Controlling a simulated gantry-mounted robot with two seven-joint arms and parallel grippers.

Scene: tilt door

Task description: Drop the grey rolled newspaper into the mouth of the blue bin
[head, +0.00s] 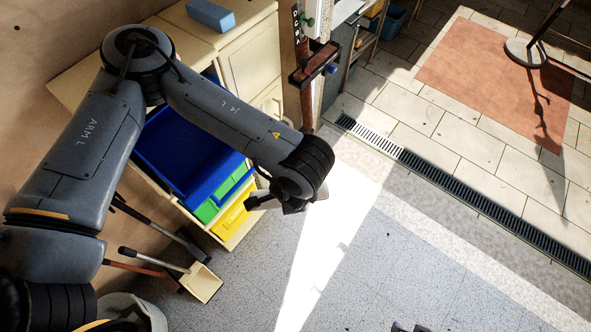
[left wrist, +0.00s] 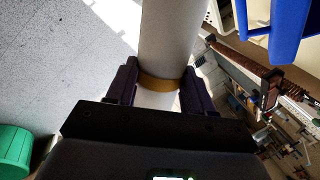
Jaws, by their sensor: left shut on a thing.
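The grey rolled newspaper (left wrist: 168,40) has a yellowish band around it. My left gripper (left wrist: 158,85) is shut on it near the band; its far end runs out of the top of the left wrist view. In the head view my left gripper (head: 288,203) hangs right of the blue bin, mostly hidden by its own wrist, and the newspaper is hardly visible there. The blue bin (head: 170,150) is the top one of a stack, its mouth partly behind my left arm. Blue plastic shows at the top right of the left wrist view (left wrist: 288,30). My right gripper's tips (head: 408,327) show apart at the bottom edge.
Green (head: 207,210) and yellow (head: 232,213) bins sit under the blue one. A cream cabinet (head: 250,60) and a post (head: 304,90) stand behind. A dustpan (head: 202,284) lies at the lower left. The grey floor (head: 400,270) at the right is clear.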

